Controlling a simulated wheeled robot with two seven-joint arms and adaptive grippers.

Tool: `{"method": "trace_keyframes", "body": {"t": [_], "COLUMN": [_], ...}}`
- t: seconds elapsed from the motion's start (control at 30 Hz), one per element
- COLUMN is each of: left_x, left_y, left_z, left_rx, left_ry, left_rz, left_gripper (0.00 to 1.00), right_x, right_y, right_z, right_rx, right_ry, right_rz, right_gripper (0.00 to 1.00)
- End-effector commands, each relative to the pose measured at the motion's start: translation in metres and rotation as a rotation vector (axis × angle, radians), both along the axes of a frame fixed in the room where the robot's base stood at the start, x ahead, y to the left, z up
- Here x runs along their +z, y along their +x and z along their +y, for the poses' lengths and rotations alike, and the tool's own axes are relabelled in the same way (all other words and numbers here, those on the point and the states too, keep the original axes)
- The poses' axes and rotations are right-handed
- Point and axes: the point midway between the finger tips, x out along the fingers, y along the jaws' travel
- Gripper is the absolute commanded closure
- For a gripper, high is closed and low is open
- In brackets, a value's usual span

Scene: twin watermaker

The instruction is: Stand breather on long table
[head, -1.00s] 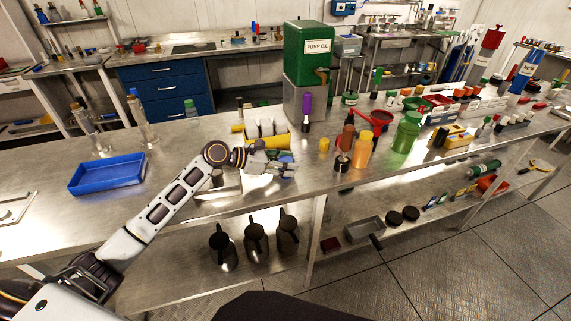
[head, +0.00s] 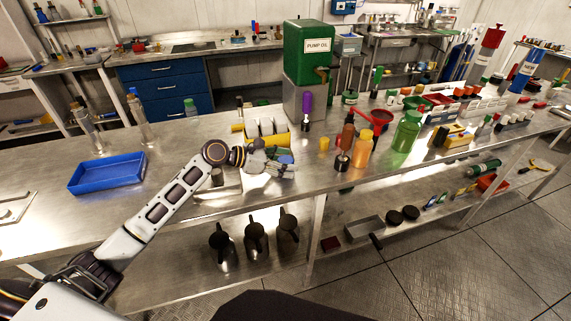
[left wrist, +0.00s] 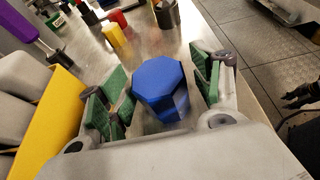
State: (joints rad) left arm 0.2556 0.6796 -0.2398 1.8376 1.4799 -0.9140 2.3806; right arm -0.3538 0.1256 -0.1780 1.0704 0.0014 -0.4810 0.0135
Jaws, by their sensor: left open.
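A blue eight-sided capped piece, which looks like the breather (left wrist: 160,82), stands between the green-padded fingers of my left gripper (left wrist: 158,98) in the left wrist view. Those fingers are spread, with gaps showing on both sides of it. In the head view my left gripper (head: 280,164) is low over the long table (head: 330,178), near its front edge, and the blue piece (head: 286,156) shows only in part between the fingers. The piece appears upright on the tabletop, but its base is partly hidden.
A yellow bin (left wrist: 48,115) with grey blocks is close beside the left gripper. A blue tray (head: 107,174) lies left, with bare table between.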

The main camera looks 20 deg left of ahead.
Motion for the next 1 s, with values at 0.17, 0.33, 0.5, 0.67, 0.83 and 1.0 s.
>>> {"method": "trace_keyframes", "body": {"t": [0.17, 0.33, 0.5, 0.67, 0.83, 1.0], "left_x": [0.006, 0.014, 0.022, 0.029, 0.035, 0.041], "left_y": [-0.009, -0.02, -0.03, -0.039, -0.049, -0.056], "left_z": [0.014, 0.03, 0.045, 0.059, 0.072, 0.083], "left_rx": [0.003, 0.003, 0.0, 0.002, 0.0, 0.001], "left_ry": [0.001, 0.002, 0.003, 0.002, 0.002, 0.001], "left_rz": [0.002, 0.003, 0.002, 0.001, 0.002, 0.002], "left_gripper": [0.35, 0.35, 0.35, 0.35, 0.35, 0.35], "right_x": [0.0, 0.0, -0.002, -0.001, 0.0, -0.004], "right_y": [-0.007, -0.009, -0.01, -0.004, -0.004, -0.013], "right_z": [0.0, -0.001, -0.003, -0.003, -0.004, -0.006], "right_rx": [0.0, 0.0, 0.001, 0.001, 0.001, 0.001], "right_ry": [0.001, 0.001, -0.001, -0.002, -0.004, -0.005], "right_rz": [0.005, 0.003, 0.006, 0.0, -0.003, 0.01], "right_gripper": [0.6, 0.6, 0.6, 0.6, 0.6, 0.6]}}
